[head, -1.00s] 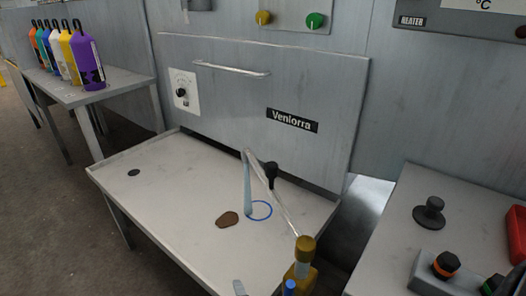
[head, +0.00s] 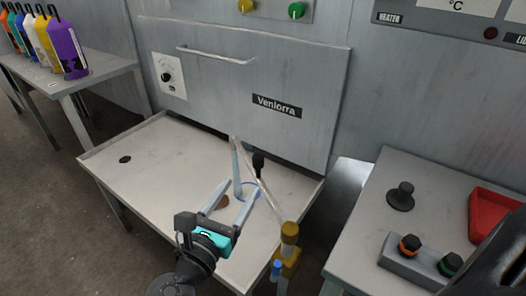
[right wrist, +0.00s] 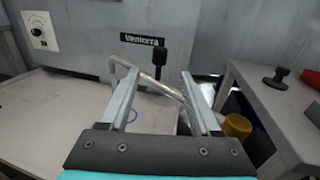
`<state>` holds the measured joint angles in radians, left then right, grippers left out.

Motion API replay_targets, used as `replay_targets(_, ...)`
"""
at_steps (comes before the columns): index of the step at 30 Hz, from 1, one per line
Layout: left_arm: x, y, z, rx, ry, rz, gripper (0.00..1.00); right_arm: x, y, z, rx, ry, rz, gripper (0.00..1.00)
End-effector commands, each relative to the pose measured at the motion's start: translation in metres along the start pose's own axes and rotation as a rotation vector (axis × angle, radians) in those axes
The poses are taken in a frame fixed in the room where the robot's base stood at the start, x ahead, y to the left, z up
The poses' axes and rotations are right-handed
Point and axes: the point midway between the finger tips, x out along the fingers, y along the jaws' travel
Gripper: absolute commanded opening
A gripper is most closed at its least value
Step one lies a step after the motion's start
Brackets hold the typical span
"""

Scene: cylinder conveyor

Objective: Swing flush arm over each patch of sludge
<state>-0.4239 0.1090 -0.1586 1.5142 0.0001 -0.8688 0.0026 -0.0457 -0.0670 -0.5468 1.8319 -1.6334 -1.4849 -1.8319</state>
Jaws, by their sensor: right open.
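The flush arm (head: 273,200) is a bent metal pipe rising from a brass base (head: 290,232) at the tray's front right. A pale blue column drops from its bend to a blue ring (head: 240,197) on the tray. Its black handle (head: 258,164) stands upright on the pipe and also shows in the right wrist view (right wrist: 160,58). A brown sludge patch (head: 223,202) lies left of the ring, partly hidden by my gripper. My right gripper (head: 243,187) is open. In the wrist view its fingertips (right wrist: 159,76) lie either side of the handle; contact cannot be told. My left gripper is not in view.
The pale tray (head: 150,185) has a dark drain hole (head: 125,159) at its far left. A grey panel with a bar handle stands behind. A side table (head: 350,235) at right holds knobs and a red bin (head: 492,212). Bottles stand on a left table (head: 80,83).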

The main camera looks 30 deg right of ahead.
Motion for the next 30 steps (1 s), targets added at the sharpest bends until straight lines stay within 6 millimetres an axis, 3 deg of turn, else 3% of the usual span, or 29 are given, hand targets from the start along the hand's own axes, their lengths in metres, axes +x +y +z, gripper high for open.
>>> replay_targets(21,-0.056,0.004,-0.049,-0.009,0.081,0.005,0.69,0.107,0.000,-0.002,0.004,-0.001,0.001,0.64)
replay_targets(30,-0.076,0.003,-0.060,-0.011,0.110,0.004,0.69,0.135,0.000,-0.001,0.004,-0.001,0.001,0.64)
